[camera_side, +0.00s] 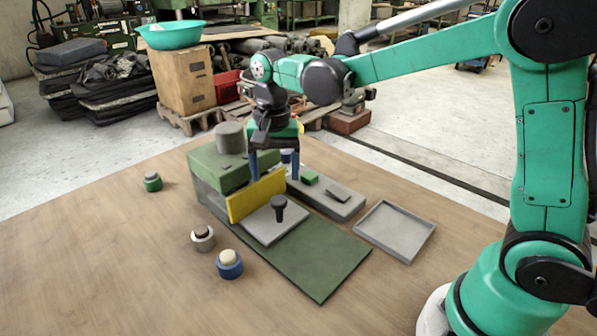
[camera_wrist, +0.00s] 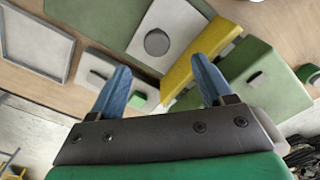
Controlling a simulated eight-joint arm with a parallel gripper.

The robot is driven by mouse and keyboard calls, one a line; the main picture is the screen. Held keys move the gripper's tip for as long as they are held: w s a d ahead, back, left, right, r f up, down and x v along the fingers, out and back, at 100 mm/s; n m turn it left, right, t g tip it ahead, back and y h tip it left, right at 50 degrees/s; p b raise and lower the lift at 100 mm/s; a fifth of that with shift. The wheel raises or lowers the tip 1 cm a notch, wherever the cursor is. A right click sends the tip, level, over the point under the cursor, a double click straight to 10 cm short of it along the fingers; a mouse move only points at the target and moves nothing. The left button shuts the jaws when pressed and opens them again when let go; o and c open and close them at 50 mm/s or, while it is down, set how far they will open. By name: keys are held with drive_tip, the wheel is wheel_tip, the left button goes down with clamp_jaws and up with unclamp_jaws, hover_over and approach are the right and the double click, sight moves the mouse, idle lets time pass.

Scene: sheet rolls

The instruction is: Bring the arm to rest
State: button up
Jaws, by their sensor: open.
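My gripper (camera_side: 274,172) hangs with its two blue fingers apart over the far part of the workpiece group, between the green box (camera_side: 205,170) and the long grey block (camera_side: 335,198). In the wrist view its fingers (camera_wrist: 158,62) are spread, with nothing held between them. The yellow upright plate (camera_side: 256,194) stands just in front of the fingers in the side view.
A grey plate with a black knob (camera_side: 279,205) lies on a green mat (camera_side: 320,268). A grey tray (camera_side: 396,232) is at right.

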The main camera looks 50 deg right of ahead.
drive_tip(key=shift+s+d+r, duration=0.1)
drive_tip(key=shift+s+r, duration=0.15)
drive_tip(key=shift+s, duration=0.05)
drive_tip(key=s+d+r+n+t, duration=0.1)
drive_tip(key=s+r+n+t, duration=0.1)
drive_tip(key=s+n+t, duration=0.5)
drive_tip(key=shift+s+d+n, duration=0.4)
drive_tip(key=shift+s+n, duration=0.6)
drive_tip(key=shift+s, duration=0.2)
